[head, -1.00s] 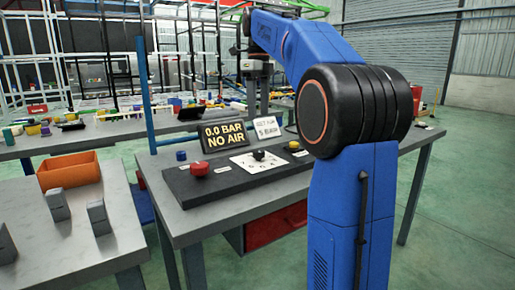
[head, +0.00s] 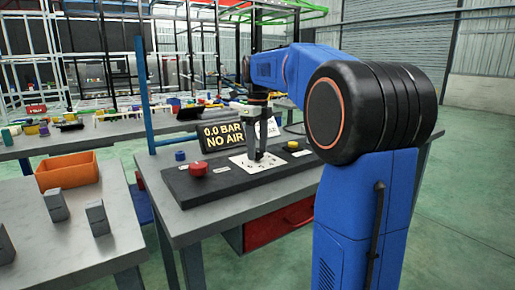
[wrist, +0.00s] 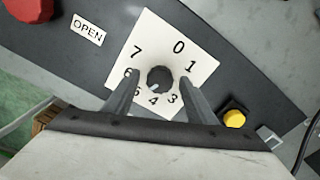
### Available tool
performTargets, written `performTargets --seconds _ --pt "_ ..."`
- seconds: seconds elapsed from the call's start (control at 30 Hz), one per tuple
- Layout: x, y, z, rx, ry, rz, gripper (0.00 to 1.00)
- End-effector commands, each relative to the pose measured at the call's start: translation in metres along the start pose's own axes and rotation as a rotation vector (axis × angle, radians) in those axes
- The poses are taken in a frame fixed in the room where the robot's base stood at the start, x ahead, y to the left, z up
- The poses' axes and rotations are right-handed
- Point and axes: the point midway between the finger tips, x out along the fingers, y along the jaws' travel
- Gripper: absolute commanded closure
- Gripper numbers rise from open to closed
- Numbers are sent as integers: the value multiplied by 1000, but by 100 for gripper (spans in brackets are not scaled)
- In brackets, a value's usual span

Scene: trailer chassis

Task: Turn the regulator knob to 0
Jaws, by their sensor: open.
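The black round regulator knob (wrist: 159,79) sits in the middle of a white dial plate (wrist: 204,62) with printed numbers. In the wrist view 0 is at the top right of the dial. A pale mark on the knob points down-left, roughly towards 5 or 4. My gripper (wrist: 158,77) is open, with one finger on each side of the knob and gaps showing between. In the head view my gripper (head: 254,158) points down over the dial plate (head: 240,163) and hides the knob.
A red button (head: 198,169) and an OPEN label (wrist: 87,30) are left of the dial; a yellow button (head: 293,145) is right. The display (head: 222,135) behind reads 0.0 BAR NO AIR. A second sign (head: 272,127) is partly hidden by my gripper.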

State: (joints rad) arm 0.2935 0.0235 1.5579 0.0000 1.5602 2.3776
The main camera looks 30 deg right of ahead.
Motion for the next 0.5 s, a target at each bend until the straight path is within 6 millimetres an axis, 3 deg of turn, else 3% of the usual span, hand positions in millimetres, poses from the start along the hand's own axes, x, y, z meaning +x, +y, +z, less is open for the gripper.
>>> performTargets --seconds 0.2,0.4,0.5 --pt "0 0 0 0 0 0 49" --pt "0 0 0 0 0 0 90" --pt "0 0 0 -1 0 0 90"
